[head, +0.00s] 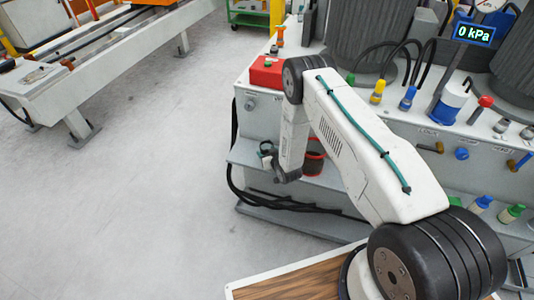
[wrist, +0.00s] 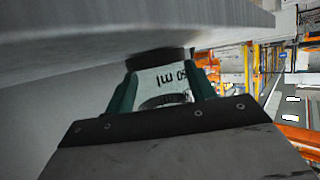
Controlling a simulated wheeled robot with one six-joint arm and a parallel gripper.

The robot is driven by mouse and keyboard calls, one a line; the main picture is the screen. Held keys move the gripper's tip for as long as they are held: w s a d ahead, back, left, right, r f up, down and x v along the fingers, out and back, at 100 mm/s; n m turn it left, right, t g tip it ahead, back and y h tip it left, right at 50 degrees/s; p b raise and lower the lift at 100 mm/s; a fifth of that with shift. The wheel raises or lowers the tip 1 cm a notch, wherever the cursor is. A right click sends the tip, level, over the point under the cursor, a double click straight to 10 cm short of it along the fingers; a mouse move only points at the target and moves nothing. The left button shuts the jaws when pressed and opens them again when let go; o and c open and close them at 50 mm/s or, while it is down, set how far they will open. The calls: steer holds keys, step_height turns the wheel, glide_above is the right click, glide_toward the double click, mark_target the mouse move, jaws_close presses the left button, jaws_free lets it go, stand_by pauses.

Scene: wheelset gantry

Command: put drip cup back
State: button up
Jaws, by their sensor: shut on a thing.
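In the wrist view the drip cup (wrist: 172,78) is a pale, clear-looking cup with "50 ml" printed on it. The green fingers of my gripper (wrist: 163,84) stand on both sides of it and are shut on it. A dark round piece (wrist: 158,58) is right above the cup, below a grey surface; I cannot tell whether it touches the cup.
The grey machine bench (head: 262,108) carries a red box (head: 266,72), hoses and coloured fittings. A red-rimmed dark container (head: 313,163) is partly behind my arm at the lower ledge. Black cables (head: 285,203) hang over the lower step. Open floor (head: 130,190) lies to the left.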

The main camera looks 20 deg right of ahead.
steer(key=shift+f, duration=0.15)
steer(key=o, duration=1.1)
steer(key=shift+c, duration=0.2)
